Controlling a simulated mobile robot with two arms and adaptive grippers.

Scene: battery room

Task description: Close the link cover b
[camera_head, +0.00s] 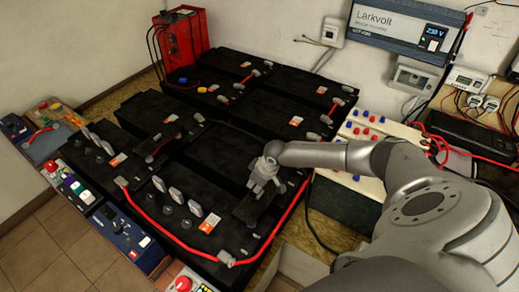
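My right gripper (258,187) comes in on my grey arm from the right and points down at the near right battery (205,200). Its fingertips are at a small dark plate (250,210) on the right part of that battery's top, which may be a link cover. I cannot tell whether they touch it or grip it; the fingers are too small to read. A similar dark piece (158,146) lies across the batteries further left. No letters show, so I cannot tell which piece is link cover b. My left gripper is not in view.
A red cable (165,235) runs along the near battery edge. Upright grey tabs (188,200) stand on the near batteries. A red box (183,38) stands at the back. A terminal block with blue and red knobs (368,133) is to the right. Control panels (120,235) line the left front.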

